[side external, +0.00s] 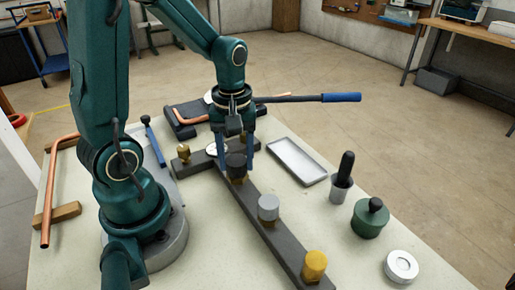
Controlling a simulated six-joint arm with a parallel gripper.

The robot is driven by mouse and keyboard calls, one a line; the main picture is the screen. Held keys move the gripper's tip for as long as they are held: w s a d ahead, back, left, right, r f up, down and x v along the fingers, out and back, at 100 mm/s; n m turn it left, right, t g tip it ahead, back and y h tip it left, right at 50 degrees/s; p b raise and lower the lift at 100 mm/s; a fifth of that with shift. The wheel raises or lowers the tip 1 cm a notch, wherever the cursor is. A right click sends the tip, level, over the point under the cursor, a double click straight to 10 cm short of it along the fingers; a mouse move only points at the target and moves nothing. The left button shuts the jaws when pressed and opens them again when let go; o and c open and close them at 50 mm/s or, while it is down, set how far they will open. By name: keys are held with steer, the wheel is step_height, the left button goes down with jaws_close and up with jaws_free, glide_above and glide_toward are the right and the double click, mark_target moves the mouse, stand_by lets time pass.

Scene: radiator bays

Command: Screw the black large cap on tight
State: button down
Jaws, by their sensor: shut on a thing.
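My gripper (237,160) points straight down, its two blue fingers on either side of the black large cap (236,162). It is shut on the cap. The cap sits over a brass-coloured fitting on the dark grey bar (256,215). The cap looks upright; how far down it sits on the thread cannot be told from this view. A grey cap (268,206) and a yellow cap (314,264) stand on the same bar, nearer the camera.
A brass fitting (184,152) stands at the bar's left arm. A shallow grey tray (297,161), a black-handled brush in a cup (342,180), a green pot (370,217) and a white ring (401,267) stand right. A blue-handled tool (340,97) lies behind.

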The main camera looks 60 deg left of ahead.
steer(key=m, duration=0.8)
steer(key=shift+m, duration=0.3)
steer(key=shift+c, duration=2.2)
jaws_free()
